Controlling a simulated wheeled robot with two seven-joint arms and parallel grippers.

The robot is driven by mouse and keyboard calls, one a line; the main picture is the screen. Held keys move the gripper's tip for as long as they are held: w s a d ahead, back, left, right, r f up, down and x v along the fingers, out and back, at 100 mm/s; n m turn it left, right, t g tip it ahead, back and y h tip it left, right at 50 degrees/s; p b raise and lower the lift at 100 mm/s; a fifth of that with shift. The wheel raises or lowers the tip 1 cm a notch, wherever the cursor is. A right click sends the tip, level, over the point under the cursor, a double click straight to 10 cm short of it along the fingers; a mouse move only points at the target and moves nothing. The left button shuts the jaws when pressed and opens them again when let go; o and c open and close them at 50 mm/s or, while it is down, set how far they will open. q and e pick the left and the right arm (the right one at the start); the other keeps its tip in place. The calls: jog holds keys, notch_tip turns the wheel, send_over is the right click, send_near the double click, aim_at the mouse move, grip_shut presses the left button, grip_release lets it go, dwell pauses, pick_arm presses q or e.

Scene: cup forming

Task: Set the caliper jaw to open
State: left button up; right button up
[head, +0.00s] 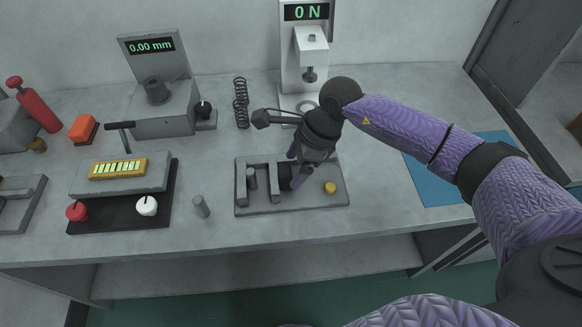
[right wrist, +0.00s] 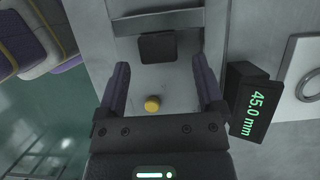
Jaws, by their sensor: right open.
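The caliper (head: 300,206) is a grey plate near the front of the bench, with upright grey jaw bars (head: 242,186) on its left part and a yellow button (head: 329,187) on its right. A small grey cylinder (head: 252,179) stands between the bars. My right gripper (head: 294,172) is open over the plate's middle, hiding part of it. In the right wrist view, the gripper's fingers (right wrist: 162,85) stand apart, with a dark block (right wrist: 157,47) just beyond them and the yellow button (right wrist: 152,103) between them. The caliper's display (right wrist: 257,112) reads 45.0 mm. My left gripper is not in view.
A loose grey cylinder (head: 201,206) stands left of the caliper. A black-based fixture (head: 115,215) with red and white knobs is farther left. A blue mat (head: 440,180) lies right.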

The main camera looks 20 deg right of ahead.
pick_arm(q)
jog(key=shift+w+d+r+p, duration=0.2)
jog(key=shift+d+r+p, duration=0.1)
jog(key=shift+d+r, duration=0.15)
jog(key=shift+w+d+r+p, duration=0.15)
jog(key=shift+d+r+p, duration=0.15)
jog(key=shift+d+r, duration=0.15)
pick_arm(e)
jog(key=v, duration=0.7)
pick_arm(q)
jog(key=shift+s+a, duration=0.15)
pick_arm(e)
jog(key=shift+d+r, duration=0.1)
